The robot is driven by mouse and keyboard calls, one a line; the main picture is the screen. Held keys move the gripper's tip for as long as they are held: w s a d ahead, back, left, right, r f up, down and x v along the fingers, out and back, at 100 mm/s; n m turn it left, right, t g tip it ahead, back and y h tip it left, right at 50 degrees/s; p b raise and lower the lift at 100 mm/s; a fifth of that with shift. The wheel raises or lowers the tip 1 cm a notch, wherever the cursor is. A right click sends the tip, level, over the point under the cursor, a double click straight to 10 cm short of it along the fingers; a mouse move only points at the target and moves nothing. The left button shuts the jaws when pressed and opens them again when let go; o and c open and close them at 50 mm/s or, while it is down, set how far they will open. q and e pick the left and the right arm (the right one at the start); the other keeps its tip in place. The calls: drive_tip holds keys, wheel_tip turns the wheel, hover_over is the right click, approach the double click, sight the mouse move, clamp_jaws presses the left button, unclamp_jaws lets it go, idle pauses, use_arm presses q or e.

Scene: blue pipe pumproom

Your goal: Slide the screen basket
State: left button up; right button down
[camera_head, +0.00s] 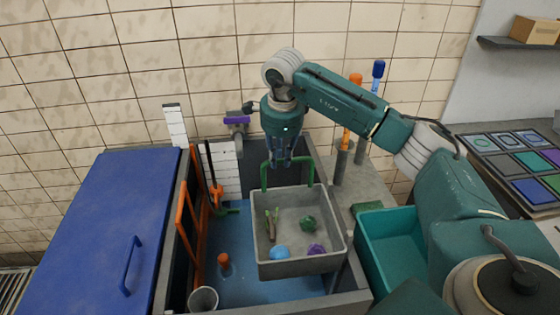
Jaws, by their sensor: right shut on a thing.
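The screen basket (298,268) is a grey tray at the centre of the head view, over the right part of a blue-floored basin. A green handle (264,176) rises at its far side. Inside lie a blue lump (279,253), a purple lump (316,249), a dark green lump (308,224) and some thin sticks (271,224). My right gripper (281,163) points down at the handle and is shut on it; the fingertips partly cover its crossbar. My left gripper is not in view.
The grey basin (338,301) has a blue floor (225,247), an orange frame (187,225) and a grey cup (203,299). A blue lid (85,225) lies left. A teal bin (395,252) stands right. Orange (353,100) and blue (377,75) topped poles stand behind.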

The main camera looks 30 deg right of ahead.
drive_tip(key=shift+r, duration=0.1)
drive_tip(key=c, duration=1.6)
unclamp_jaws()
drive_tip(key=shift+o, duration=0.2)
wheel_tip(320, 180, up, 12)
drive_tip(key=s+a, duration=0.1)
drive_tip(key=s, duration=0.1)
drive_tip(key=shift+s+f, duration=0.1)
drive_tip(key=shift+f, duration=0.1)
